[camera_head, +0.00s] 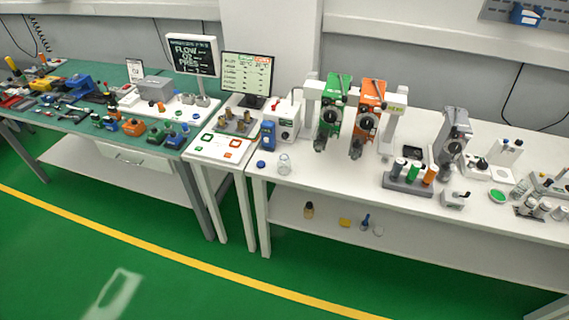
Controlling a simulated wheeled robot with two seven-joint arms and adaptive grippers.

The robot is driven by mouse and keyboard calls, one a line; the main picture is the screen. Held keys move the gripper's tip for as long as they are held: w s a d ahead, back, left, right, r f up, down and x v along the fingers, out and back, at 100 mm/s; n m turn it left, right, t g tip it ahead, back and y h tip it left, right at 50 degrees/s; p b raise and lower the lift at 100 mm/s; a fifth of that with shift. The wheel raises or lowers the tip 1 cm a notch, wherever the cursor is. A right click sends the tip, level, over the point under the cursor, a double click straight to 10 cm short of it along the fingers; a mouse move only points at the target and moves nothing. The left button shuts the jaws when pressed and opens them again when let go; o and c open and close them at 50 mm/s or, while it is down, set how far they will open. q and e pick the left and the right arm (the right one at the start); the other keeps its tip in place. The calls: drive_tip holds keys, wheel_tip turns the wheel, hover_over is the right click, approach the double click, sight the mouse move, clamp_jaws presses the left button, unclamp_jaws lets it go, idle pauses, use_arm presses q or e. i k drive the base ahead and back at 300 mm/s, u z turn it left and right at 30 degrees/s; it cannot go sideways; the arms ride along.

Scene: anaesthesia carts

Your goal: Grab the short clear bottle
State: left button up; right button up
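A short clear bottle (284,164) stands upright near the front left of the white table (330,178), beside a small blue round cap (261,164). Another small clear container (519,188) is near the right end of the same table, too small to make out well. Neither of my grippers is in view.
Behind the bottle are a blue handheld device (268,135) and a white box unit (287,118). Green (331,108) and orange (367,115) vaporizer-like units stand to its right. The lower shelf holds a brown bottle (309,210). The green floor in front is clear.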

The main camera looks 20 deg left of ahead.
sight(283, 162)
drive_tip(key=u, duration=0.4)
drive_tip(key=k, duration=0.45)
drive_tip(key=u, duration=1.55)
drive_tip(key=i, duration=1)
drive_tip(key=z, duration=0.4)
drive_tip(key=i, duration=0.7)
drive_tip(key=z, duration=0.7)
